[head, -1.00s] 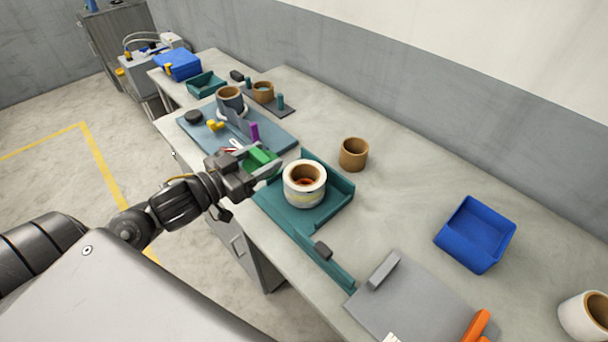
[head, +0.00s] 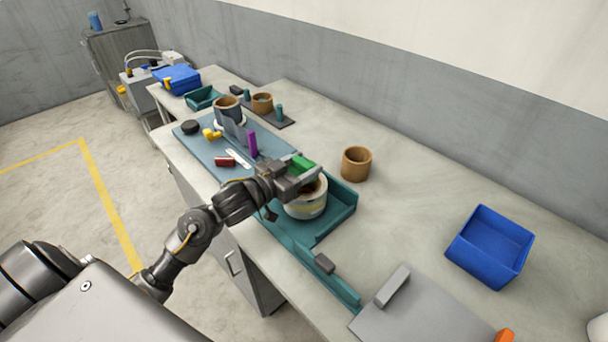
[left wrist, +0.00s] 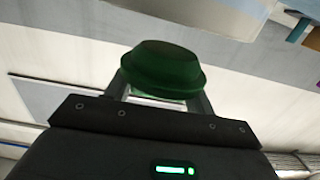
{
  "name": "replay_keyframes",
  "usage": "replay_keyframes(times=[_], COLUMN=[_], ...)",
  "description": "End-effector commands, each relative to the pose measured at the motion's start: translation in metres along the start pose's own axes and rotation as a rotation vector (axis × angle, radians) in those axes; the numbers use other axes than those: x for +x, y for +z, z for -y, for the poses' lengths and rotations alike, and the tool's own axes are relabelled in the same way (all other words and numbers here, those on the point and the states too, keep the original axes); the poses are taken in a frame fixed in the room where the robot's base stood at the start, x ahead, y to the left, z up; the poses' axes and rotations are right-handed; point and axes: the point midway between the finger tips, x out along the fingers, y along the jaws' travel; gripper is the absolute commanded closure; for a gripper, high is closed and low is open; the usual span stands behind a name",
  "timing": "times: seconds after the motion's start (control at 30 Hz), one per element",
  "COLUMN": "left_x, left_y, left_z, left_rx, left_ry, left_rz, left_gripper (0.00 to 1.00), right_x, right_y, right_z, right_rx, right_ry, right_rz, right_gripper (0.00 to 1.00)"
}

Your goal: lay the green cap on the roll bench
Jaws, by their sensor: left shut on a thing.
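The green cap (head: 303,162) is held in my left gripper (head: 298,175), which is shut on it. The cap also shows in the left wrist view (left wrist: 160,70), upright between the fingers. In the head view the gripper and cap are above the white roll (head: 306,207), partly covering its top; I cannot tell whether the cap touches the roll. The white roll stands in a teal tray (head: 342,212) on the long grey bench (head: 405,205). My right gripper is not in view.
A brown cardboard core (head: 356,163) stands behind the tray. A blue bin (head: 490,247) and a grey plate (head: 425,315) are to the right. A blue-grey mat (head: 195,148) with small tools lies to the left. Bare bench shows between the core and the bin.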

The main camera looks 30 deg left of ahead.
Motion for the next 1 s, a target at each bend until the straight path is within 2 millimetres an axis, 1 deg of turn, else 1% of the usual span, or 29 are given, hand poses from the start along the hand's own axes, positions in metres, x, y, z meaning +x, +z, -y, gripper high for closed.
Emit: replay_keyframes(times=[0.07,0.1,0.23,0.3,0.57,0.7,0.73,0.87,1.0], left_x=[0.009,0.008,0.008,0.008,0.008,0.008,0.008,0.008,0.008], left_y=[0.011,0.014,0.030,0.033,0.035,0.040,0.039,0.038,0.038], left_z=[0.000,-0.001,0.000,0.000,0.000,0.000,0.000,0.000,0.000], left_rx=[-0.005,-0.008,-0.005,-0.001,0.000,0.000,0.000,0.000,0.000], left_ry=[-0.001,0.000,-0.001,-0.001,-0.001,0.000,0.000,0.000,0.000], left_rz=[0.000,0.005,0.002,0.001,0.000,0.000,0.000,0.000,0.000], left_gripper=[0.69,0.69,0.69,0.69,0.69,0.69,0.42,0.25,0.24], right_x=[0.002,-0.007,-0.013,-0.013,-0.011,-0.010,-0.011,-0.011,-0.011], right_y=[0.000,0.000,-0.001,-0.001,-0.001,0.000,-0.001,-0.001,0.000], right_z=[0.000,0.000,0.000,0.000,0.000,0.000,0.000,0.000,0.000], right_rx=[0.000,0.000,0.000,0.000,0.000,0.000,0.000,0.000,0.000], right_ry=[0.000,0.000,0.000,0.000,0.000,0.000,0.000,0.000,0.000], right_rz=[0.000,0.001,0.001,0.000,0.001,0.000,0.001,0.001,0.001], right_gripper=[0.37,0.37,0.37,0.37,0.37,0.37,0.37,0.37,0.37])
